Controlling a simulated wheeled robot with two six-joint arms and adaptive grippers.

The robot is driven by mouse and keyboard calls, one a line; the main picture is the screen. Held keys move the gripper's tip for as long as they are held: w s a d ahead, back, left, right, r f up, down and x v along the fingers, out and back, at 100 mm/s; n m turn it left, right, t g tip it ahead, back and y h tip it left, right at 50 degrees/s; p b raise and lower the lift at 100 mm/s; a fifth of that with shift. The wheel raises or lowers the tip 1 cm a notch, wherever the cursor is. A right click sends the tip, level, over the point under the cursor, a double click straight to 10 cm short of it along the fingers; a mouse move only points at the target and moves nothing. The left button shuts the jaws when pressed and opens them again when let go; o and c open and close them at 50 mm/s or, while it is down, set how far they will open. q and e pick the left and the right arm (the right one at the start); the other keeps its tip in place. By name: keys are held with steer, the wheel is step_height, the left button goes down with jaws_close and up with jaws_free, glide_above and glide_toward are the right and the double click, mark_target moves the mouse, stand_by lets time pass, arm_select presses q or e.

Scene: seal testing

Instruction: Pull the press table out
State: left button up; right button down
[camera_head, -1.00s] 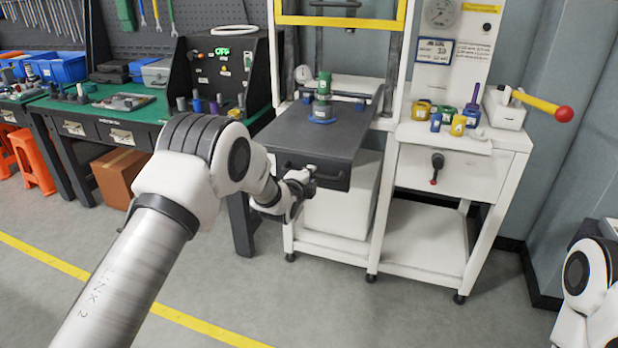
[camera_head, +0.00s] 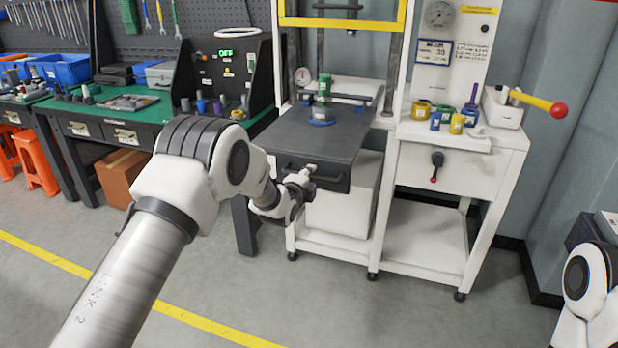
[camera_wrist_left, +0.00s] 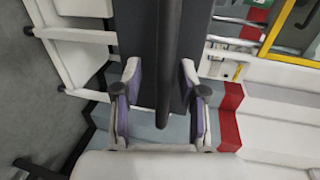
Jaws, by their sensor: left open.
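The press table (camera_head: 352,138) is a dark grey slab on the white press frame, with a black bar handle (camera_head: 327,178) along its front face. A green and blue stacked piece (camera_head: 323,100) stands on it. My left gripper (camera_head: 306,177) is at the front handle. In the left wrist view, the open fingers of my left gripper (camera_wrist_left: 161,95) are on either side of the dark handle bar (camera_wrist_left: 167,60), with gaps visible on both sides. The fingertips partly hide the handle in the head view. My right gripper is out of view.
A white side stand (camera_head: 455,165) with small coloured parts (camera_head: 457,124) and a red-knobbed lever (camera_head: 540,102) adjoins the press on the right. A green-topped workbench (camera_head: 115,105) stands at the left. The floor in front of the press is clear.

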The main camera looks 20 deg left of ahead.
arm_select(q)
steer(key=v, duration=1.2)
